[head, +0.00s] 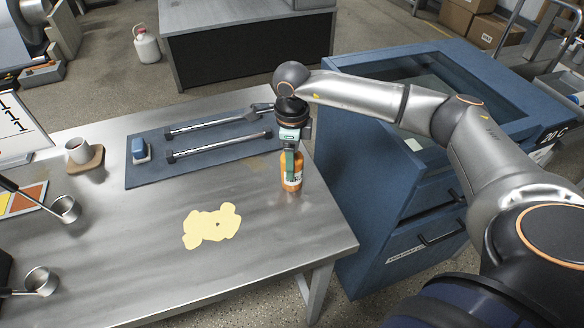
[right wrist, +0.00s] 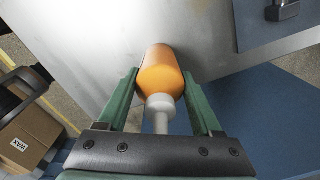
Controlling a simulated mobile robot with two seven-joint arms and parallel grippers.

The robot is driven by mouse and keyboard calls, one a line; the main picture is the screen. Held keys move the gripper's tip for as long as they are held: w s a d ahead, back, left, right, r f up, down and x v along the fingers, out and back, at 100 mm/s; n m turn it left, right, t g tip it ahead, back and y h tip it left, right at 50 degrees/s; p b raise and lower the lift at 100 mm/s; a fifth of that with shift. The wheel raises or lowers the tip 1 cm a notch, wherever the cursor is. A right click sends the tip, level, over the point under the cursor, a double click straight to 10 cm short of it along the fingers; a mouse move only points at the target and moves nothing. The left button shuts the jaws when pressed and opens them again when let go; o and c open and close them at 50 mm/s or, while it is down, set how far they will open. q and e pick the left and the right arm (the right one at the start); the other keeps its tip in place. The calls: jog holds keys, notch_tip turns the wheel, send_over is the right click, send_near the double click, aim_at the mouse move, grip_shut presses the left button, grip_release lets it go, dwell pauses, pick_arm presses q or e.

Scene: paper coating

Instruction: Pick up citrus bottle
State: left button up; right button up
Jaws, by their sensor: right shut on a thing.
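The citrus bottle (head: 291,179) is orange with a label and stands upright near the right edge of the steel table (head: 150,262). My right gripper (head: 291,163) comes down on it from above and is shut on it. In the right wrist view the orange bottle (right wrist: 162,75) with its white neck sits between the green fingers of my right gripper (right wrist: 160,88). From these frames I cannot tell whether its base touches the table. My left gripper is not in view.
A yellow spill (head: 200,232) lies on the table left of the bottle. A mug (head: 78,151) and metal ladles (head: 64,209) are at left. A blue cabinet (head: 390,215) stands right.

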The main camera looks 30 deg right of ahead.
grip_shut()
jog(key=shift+r, duration=0.1)
